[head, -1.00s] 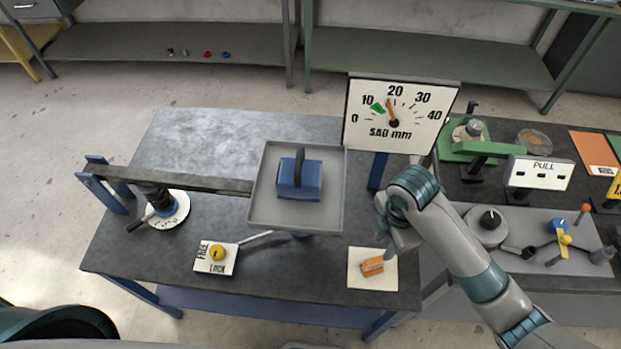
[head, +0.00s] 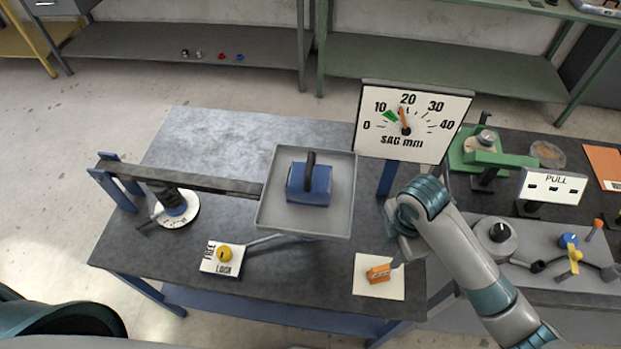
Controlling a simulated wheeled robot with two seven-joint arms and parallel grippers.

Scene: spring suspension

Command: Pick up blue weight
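The blue weight (head: 311,185) is a blue block with a dark upright handle. It sits upright on the grey square tray (head: 345,213) at the end of the beam. My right gripper (head: 395,262) points down beside a small orange block (head: 379,272) on a white square pad (head: 366,290), to the right of and nearer than the tray. It is apart from the blue weight. Its fingers are small and partly hidden by my wrist, so I cannot tell how far open they are. My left gripper is out of view; only part of my arm shows at bottom left.
A SAG mm dial (head: 412,122) stands behind and right of the tray. The beam (head: 200,183) runs left from the tray over a spring unit (head: 174,200). A FREE/LOCK plate with a yellow knob (head: 225,254) sits in front. The table's back left is clear.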

